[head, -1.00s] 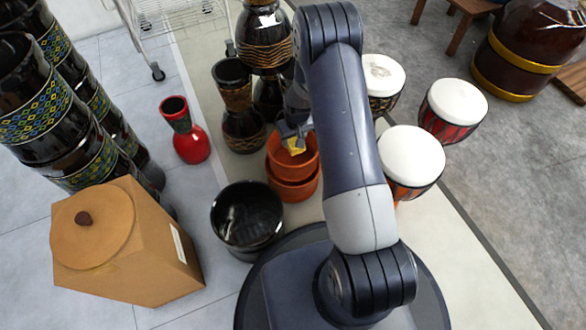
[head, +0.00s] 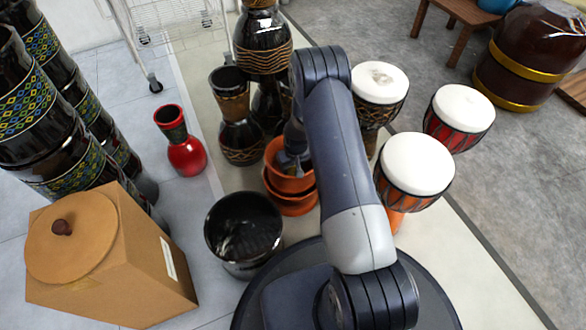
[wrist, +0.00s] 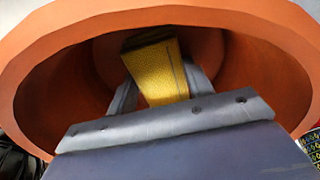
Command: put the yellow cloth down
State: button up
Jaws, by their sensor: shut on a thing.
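The yellow cloth (wrist: 157,72) is between the two fingers of my gripper (wrist: 160,88) in the wrist view, and the gripper is shut on it. The cloth and fingers are inside the mouth of an orange pot (wrist: 70,38), whose rim surrounds them. In the head view my gripper (head: 291,160) reaches down into the upper orange pot (head: 276,180), and the cloth is hidden there. That pot sits on another orange pot (head: 290,206) and looks tilted. I cannot tell whether the cloth touches the pot's bottom.
A black bowl-like drum (head: 243,232) stands left of the orange pots. A red vase (head: 186,155), dark goblet drums (head: 240,140) and white-topped drums (head: 417,165) stand around. A lidded brown box (head: 120,260) is at lower left. Pale floor lies between the vase and box.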

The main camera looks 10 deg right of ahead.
jog(key=o, duration=0.9)
jog(key=shift+o, duration=0.2)
notch_tip(320, 180, up, 12)
jog(key=s+p, duration=0.1)
jog(key=p, duration=0.4)
jog(key=shift+s+d, duration=0.15)
jog(key=shift+s, duration=0.25)
jog(key=f+b, duration=0.1)
jog(key=f, duration=0.3)
jog(key=w+f+b, duration=0.1)
jog(key=f+b, duration=0.1)
jog(key=f, duration=0.2)
jog(key=w+f+b, duration=0.1)
jog(key=f+b, duration=0.1)
jog(key=f, duration=0.2)
jog(key=shift+f, duration=0.3)
notch_tip(320, 180, up, 3)
jog(key=shift+r+p, duration=0.1)
jog(key=shift+p, duration=0.6)
jog(key=shift+r, duration=0.55)
